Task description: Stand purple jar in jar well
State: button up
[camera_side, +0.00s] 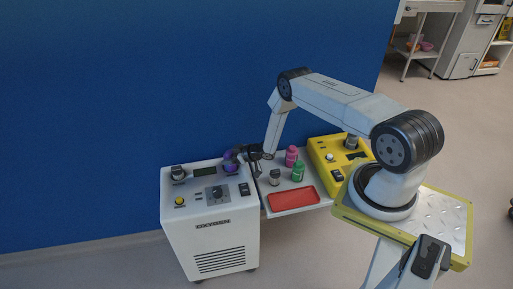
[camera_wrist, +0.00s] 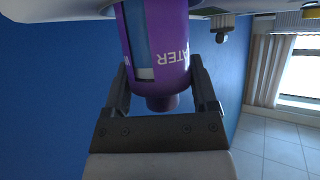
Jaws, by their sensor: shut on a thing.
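The purple jar (camera_side: 229,157) is at the top right of the white oxygen machine (camera_side: 210,237) in the side view. My gripper (camera_side: 240,155) reaches it from the right. In the wrist view, which is upside down, my gripper (camera_wrist: 165,92) is shut on the purple jar (camera_wrist: 172,45), with one finger on each side near its narrow end. The jar looks about upright, its label lettering inverted in the picture. Its lower end runs to the machine's pale top at the upper edge. The jar well is not clearly visible; I cannot tell whether the jar's base is in it.
The machine's top has a dark knob (camera_side: 178,173). To the right, a pale shelf holds a pink bottle (camera_side: 291,156), a green bottle (camera_side: 298,172), a small dark-capped jar (camera_side: 274,177) and a red tray (camera_side: 293,199). A yellow unit (camera_side: 330,160) stands beyond. A blue wall is behind.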

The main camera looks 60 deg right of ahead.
jog(key=shift+f, duration=0.4)
jog(key=o, duration=1.1)
jog(key=shift+o, duration=0.2)
jog(key=shift+s, duration=0.1)
jog(key=v, duration=1)
jog(key=shift+s+r, duration=0.2)
jog(key=shift+s, duration=0.1)
jog(key=shift+r, duration=0.1)
dwell(0.5)
